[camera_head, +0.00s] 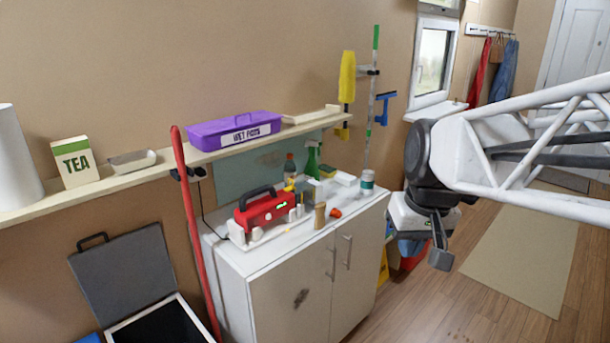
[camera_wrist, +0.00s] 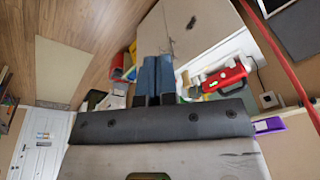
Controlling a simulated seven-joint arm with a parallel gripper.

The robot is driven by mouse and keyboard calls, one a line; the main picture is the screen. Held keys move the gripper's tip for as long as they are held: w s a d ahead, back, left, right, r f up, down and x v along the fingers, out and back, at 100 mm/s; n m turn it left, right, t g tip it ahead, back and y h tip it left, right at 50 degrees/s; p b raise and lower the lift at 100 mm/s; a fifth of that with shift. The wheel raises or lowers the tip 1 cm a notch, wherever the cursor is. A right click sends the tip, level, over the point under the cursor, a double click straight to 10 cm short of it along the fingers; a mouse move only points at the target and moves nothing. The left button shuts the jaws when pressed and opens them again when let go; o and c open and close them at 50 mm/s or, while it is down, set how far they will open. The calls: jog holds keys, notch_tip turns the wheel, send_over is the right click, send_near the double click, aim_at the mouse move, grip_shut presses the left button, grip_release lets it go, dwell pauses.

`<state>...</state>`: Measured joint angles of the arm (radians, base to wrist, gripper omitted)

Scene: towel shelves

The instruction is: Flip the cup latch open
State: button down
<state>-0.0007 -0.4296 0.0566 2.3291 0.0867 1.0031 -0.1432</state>
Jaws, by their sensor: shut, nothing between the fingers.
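A red device with a black handle (camera_head: 265,210) stands on a white base on top of the white cabinet (camera_head: 290,300). It has a green lit display and pale cup-like parts at its front. I cannot make out a latch on it at this size. The red device also shows in the wrist view (camera_wrist: 235,75), right of my fingers. My gripper (camera_head: 441,258) hangs in the air to the right of the cabinet, apart from it. In the wrist view my gripper (camera_wrist: 156,62) has its two bluish fingers side by side, shut and empty.
Small bottles, a white tub (camera_head: 367,180) and an orange piece (camera_head: 335,212) crowd the cabinet top. A wall shelf (camera_head: 105,190) holds a purple box (camera_head: 235,130) and a tea box (camera_head: 75,161). A red pole (camera_head: 190,235) leans left of the cabinet. Open floor lies at right.

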jog(key=w+a+r+n+g+y, duration=0.1)
jog(key=w+a+r+n, duration=0.15)
jog(key=w, duration=1.35)
jog(key=w+a+r+n+y, duration=0.1)
jog(key=w+a+r+y, duration=0.15)
jog(key=w, duration=1.35)
jog(key=w+a+f+n, duration=0.1)
jog(key=w+f, duration=0.3)
jog(key=w, duration=0.6)
jog(key=w+a+f+n+g+y, duration=0.1)
jog(key=w+a+f, duration=0.3)
jog(key=w, duration=0.7)
jog(key=w+a+f+n+y, duration=0.1)
jog(key=w+a+f+n, duration=0.2)
jog(key=w, duration=0.7)
jog(key=shift+w+a+f+g, duration=0.25)
jog(key=shift+w+f+g, duration=0.15)
jog(key=shift+f, duration=0.15)
jog(key=shift+a+f+y, duration=0.1)
jog(key=shift+y, duration=0.15)
